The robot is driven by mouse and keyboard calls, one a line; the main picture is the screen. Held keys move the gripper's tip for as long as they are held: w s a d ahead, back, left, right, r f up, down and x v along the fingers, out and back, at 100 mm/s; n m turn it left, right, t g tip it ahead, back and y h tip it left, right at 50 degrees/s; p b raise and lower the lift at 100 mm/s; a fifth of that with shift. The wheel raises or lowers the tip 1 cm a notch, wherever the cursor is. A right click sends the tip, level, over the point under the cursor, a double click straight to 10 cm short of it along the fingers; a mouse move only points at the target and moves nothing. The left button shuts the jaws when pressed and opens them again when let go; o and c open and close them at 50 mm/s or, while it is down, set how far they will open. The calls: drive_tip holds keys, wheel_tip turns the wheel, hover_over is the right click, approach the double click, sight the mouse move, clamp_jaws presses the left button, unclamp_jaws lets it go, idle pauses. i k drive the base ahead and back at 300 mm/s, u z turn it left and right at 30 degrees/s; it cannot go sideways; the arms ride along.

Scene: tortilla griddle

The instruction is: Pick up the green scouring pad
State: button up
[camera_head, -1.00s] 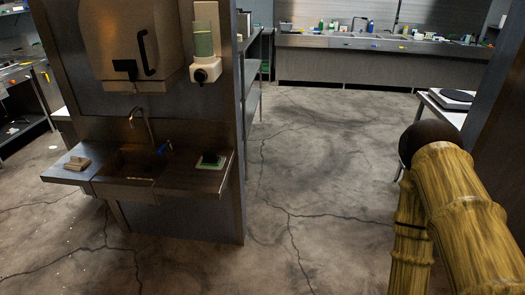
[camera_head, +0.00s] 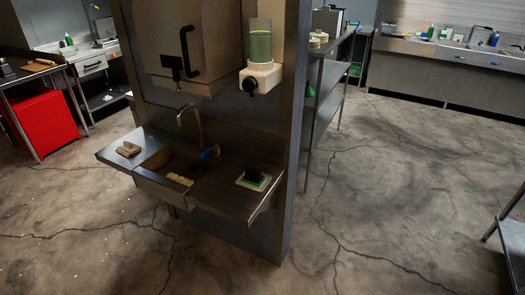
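A small flat item with a pale, greenish edge and a dark block on top (camera_head: 254,180) lies on the right ledge of the steel hand sink (camera_head: 222,191). It may be the green scouring pad, but it is too small and dark to tell. A yellow item (camera_head: 180,180) lies at the sink's front edge, and a blue item (camera_head: 209,153) is by the faucet (camera_head: 190,120). A beige block (camera_head: 129,149) lies on the left ledge. My gripper is not in view.
A soap dispenser (camera_head: 260,76) and a towel dispenser (camera_head: 190,50) hang above the sink on a partition. A red cabinet (camera_head: 48,122) stands left. A long counter (camera_head: 430,72) is at the back right. The cracked floor at centre right is clear.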

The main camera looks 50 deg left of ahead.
sight(254, 177)
drive_tip(key=u, duration=0.5)
drive_tip(key=i, duration=0.75)
drive_tip(key=u, duration=0.85)
